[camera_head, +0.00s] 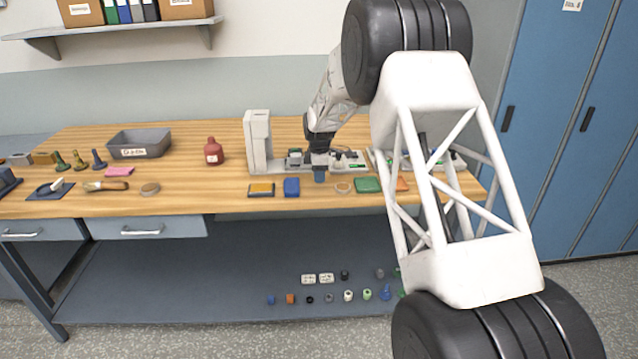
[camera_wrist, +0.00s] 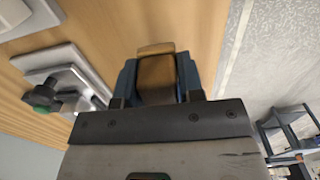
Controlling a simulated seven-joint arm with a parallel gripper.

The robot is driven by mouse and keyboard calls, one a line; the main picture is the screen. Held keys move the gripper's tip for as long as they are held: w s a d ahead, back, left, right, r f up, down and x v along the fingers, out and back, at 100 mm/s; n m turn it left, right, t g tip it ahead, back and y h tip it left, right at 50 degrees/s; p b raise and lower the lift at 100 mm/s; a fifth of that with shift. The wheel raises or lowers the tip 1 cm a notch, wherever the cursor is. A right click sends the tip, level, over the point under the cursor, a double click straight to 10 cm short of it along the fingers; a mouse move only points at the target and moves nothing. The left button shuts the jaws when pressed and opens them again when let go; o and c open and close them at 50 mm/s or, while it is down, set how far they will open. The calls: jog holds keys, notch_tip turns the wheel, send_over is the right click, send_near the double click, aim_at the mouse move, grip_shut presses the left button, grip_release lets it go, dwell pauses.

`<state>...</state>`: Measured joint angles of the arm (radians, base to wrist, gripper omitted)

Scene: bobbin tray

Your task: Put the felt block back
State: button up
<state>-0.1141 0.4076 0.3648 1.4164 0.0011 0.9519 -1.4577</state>
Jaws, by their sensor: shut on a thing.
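My gripper (camera_head: 319,176) is low over the front part of the wooden bench, between a blue pad and a small round tan disc. In the wrist view its two blue fingers (camera_wrist: 157,85) are shut on a tan-brown block, which looks like the felt block (camera_wrist: 156,68). The block's lighter end sticks out past the fingertips. The block is too small and too hidden by the fingers to make out in the head view. I cannot tell whether it touches the bench.
A blue pad (camera_head: 291,187) and a yellow-topped pad (camera_head: 261,189) lie left of my gripper. A green pad (camera_head: 368,184) lies right. A white-grey upright machine (camera_head: 258,142) stands behind left. A red bottle (camera_head: 213,152) and grey bin (camera_head: 140,144) stand farther left. The bench's front edge is close.

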aim_at(319, 188)
jog(key=shift+f, duration=1.7)
jog(key=shift+f, duration=0.15)
jog(key=o, duration=0.9)
notch_tip(319, 188, up, 12)
jog(key=shift+r, duration=0.15)
